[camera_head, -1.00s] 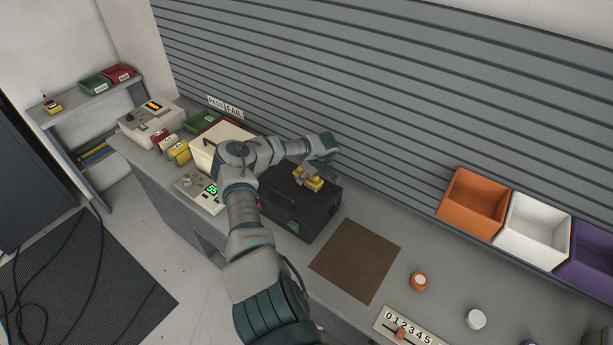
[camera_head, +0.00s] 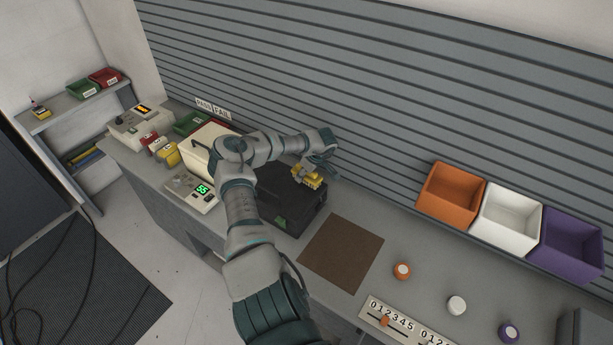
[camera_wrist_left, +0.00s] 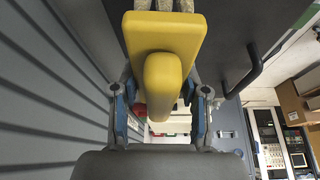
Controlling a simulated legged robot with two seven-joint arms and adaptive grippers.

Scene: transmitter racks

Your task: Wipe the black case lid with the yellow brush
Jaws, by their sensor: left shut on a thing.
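The black case (camera_head: 277,205) stands on the bench, and its lid is partly hidden by my left arm. The yellow brush (camera_head: 309,180) is over the lid's right end, near the far right edge; I cannot tell whether its bristles touch the lid. My left gripper (camera_head: 312,166) is shut on the brush. In the left wrist view the brush (camera_wrist_left: 166,45) shows large between the fingers, with pale bristles at its far end and the dark case lid (camera_wrist_left: 225,35) beside it. My right gripper is not in view.
A brown mat (camera_head: 341,252) lies right of the case. An orange bin (camera_head: 449,194), a white bin (camera_head: 508,218) and a purple bin (camera_head: 563,245) stand along the slatted wall. A cream box (camera_head: 200,151) and a panel with a green display (camera_head: 191,192) are left of the case.

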